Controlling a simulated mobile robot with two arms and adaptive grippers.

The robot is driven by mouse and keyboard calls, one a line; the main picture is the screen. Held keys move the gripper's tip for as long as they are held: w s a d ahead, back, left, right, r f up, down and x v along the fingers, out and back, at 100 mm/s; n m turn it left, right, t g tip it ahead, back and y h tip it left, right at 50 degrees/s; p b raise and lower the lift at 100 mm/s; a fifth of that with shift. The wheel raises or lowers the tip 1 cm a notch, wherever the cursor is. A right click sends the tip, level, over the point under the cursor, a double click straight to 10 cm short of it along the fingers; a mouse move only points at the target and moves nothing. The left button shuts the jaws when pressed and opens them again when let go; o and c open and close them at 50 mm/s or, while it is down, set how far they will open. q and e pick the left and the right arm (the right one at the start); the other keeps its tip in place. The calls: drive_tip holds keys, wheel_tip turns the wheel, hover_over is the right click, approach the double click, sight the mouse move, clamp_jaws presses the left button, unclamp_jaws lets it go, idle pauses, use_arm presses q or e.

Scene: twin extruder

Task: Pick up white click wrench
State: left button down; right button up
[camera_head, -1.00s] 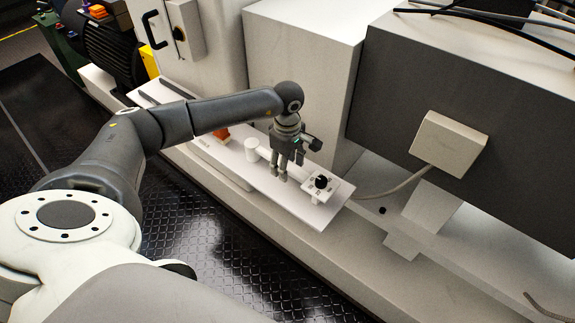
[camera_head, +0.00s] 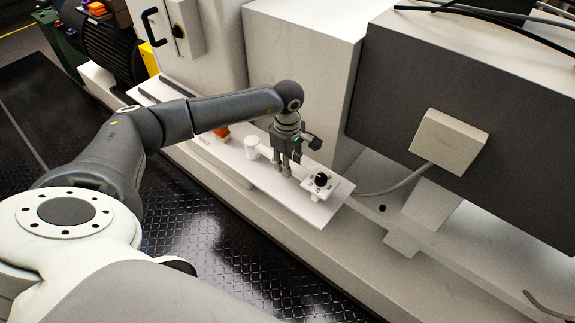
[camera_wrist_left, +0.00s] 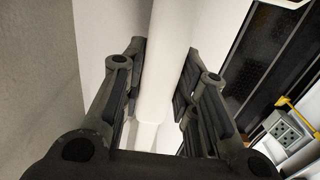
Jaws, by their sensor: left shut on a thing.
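The white click wrench (camera_wrist_left: 165,60) shows in the left wrist view as a pale shaft between the two dark finger sets of my left gripper (camera_wrist_left: 160,100). In the head view my left gripper (camera_head: 286,173) points down and is shut on the wrench's shaft, just above the white shelf. A white piece with a black knob (camera_head: 321,181) is right of the fingers and seems to be the wrench's head; the join is partly hidden. A short white cylinder (camera_head: 251,147) stands to the left, in line with the shaft. My right gripper is out of view.
The narrow white shelf (camera_head: 305,213) juts from the machine's base. An orange item (camera_head: 222,132) lies on it further left. Grey machine housings (camera_head: 300,60) rise close behind the gripper. A pale box with a cable (camera_head: 448,142) is at right. Dark floor plates (camera_head: 210,225) lie in front.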

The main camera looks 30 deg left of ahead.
use_arm(q)
drive_tip(key=shift+r, duration=0.1)
drive_tip(key=shift+w+r, duration=0.1)
drive_tip(key=shift+r, duration=0.45)
drive_tip(key=s+r+b, duration=0.4)
drive_tip(key=s+r, duration=0.7)
drive_tip(key=s, duration=0.3)
drive_tip(key=shift+a+r+b, duration=0.4)
drive_tip(key=shift+a, duration=0.05)
drive_tip(key=shift+s, duration=0.1)
drive_tip(key=c, duration=1.7)
unclamp_jaws()
drive_tip(key=shift+c, duration=0.2)
clamp_jaws()
